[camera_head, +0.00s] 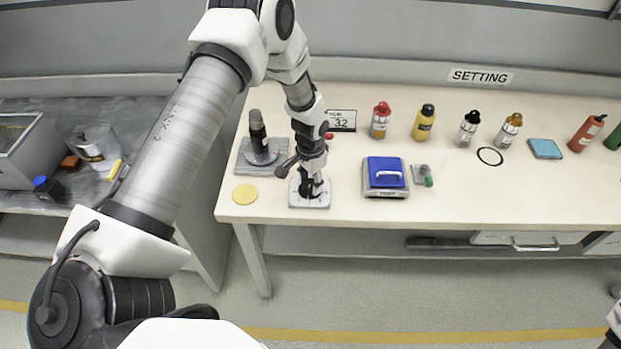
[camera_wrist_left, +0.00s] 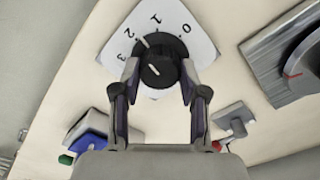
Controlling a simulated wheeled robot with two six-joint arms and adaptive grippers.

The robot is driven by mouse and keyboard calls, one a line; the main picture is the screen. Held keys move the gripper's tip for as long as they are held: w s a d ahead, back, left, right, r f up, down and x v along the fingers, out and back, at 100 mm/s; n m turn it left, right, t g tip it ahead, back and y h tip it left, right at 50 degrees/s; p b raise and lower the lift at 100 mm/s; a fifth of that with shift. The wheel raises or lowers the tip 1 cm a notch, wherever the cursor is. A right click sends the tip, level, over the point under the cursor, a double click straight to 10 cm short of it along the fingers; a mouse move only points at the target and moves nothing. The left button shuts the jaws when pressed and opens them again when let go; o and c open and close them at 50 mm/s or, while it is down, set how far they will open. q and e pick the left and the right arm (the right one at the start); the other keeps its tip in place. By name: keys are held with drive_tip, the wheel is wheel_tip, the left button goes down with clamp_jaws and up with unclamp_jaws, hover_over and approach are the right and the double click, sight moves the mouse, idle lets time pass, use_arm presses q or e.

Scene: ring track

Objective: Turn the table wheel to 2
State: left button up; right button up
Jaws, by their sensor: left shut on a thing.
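The table wheel is a black knob (camera_wrist_left: 158,60) on a white dial plate (camera_wrist_left: 195,38) marked 0, 1, 2 and 3. In the head view the plate (camera_head: 320,203) lies near the table's front left edge. My left gripper (camera_head: 311,190) reaches down over it and hides most of the knob. In the left wrist view my left gripper (camera_wrist_left: 160,76) has a finger on either side of the knob and is shut on it. A pale mark at the knob's rim lies near the 2; the exact reading is hard to tell.
A grey device with a black cylinder (camera_head: 258,135) stands behind left of the dial, and a yellow disc (camera_head: 245,194) lies left. A blue-lidded box (camera_head: 385,173) and a green-tipped switch (camera_head: 424,175) are to the right. Bottles stand farther back. The front right tabletop is clear.

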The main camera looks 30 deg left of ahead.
sight(310, 183)
use_arm(q)
drive_tip(key=shift+w+r+n, duration=0.1)
drive_tip(key=shift+n, duration=0.7)
drive_tip(key=o, duration=1.1)
drive_tip(key=shift+o, duration=0.2)
wheel_tip(310, 183, up, 12)
